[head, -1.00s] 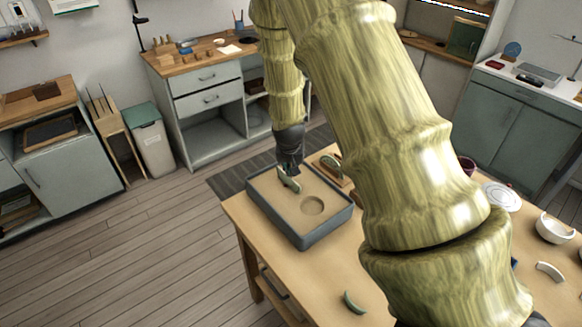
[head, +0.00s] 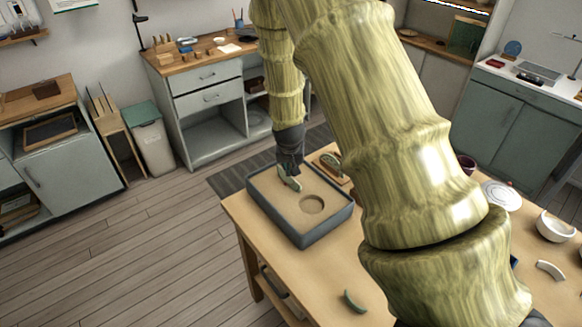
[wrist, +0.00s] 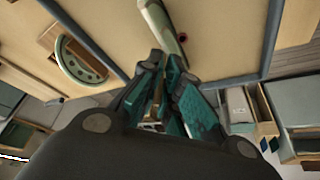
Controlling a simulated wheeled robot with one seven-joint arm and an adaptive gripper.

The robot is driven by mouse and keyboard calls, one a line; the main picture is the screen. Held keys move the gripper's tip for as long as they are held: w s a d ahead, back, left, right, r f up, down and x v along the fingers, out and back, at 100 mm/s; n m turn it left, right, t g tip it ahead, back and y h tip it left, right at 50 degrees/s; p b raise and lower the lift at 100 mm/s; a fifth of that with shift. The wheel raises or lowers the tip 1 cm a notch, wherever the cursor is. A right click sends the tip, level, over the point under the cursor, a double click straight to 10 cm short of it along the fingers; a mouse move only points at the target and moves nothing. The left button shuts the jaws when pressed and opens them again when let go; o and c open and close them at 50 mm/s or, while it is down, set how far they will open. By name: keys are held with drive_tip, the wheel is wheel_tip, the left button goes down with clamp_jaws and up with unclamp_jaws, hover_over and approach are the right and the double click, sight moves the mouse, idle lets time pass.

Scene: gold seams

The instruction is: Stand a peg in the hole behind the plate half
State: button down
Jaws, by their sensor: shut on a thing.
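A pale green plate half (head: 288,178) is at the sand tray (head: 322,232), near the tray's back left part. In the wrist view the plate half (wrist: 163,25) shows nearly edge-on. My gripper (head: 290,167) points down over it, its fingertips (wrist: 167,62) closed at the plate half's near end. A small dark red spot (wrist: 183,37) shows beside the plate half. I cannot tell whether its lower edge touches the sand. A round hollow (head: 312,204) lies in the sand to the right. I cannot make out a peg.
Another green piece (head: 331,161) rests on a wooden stand behind the tray; it also shows in the wrist view (wrist: 80,60). A curved green shard (head: 354,302) lies on the table at the front. A white bowl (head: 555,227) and a white shard (head: 550,270) are at the right.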

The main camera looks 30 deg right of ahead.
drive_tip(key=c, duration=1.1)
unclamp_jaws()
drive_tip(key=shift+r, duration=0.15)
drive_tip(key=shift+r+p, duration=2.1)
drive_tip(key=shift+r, duration=0.75)
